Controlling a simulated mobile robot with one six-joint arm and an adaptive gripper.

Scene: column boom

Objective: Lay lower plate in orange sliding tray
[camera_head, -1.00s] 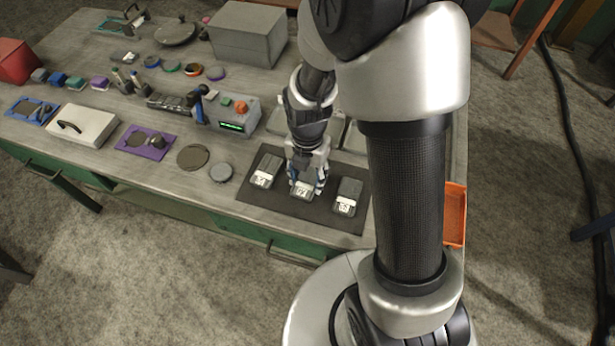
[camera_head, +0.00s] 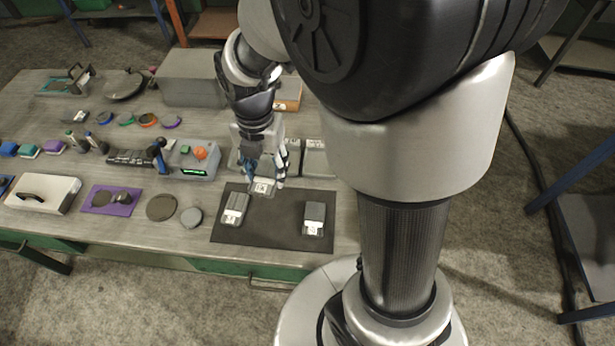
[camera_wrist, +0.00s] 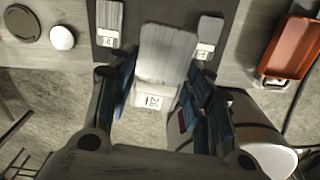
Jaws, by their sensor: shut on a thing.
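My gripper (camera_head: 265,181) is shut on a grey ribbed plate with a white label (camera_head: 263,187), held above the dark mat (camera_head: 270,228). Two similar plates lie on the mat, a left one (camera_head: 235,207) and a right one (camera_head: 314,216). They also show in the wrist view, left (camera_wrist: 109,18) and right (camera_wrist: 209,33). The orange tray (camera_wrist: 267,77) is at the upper right of the wrist view; in the head view my arm hides it.
A device with a green display (camera_head: 190,160), a purple mat (camera_head: 110,201) and dark and grey discs (camera_head: 161,207) stand left on the bench. A large grey box (camera_head: 192,78) is at the back. Grey plates or panels (camera_head: 316,158) lie behind the mat.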

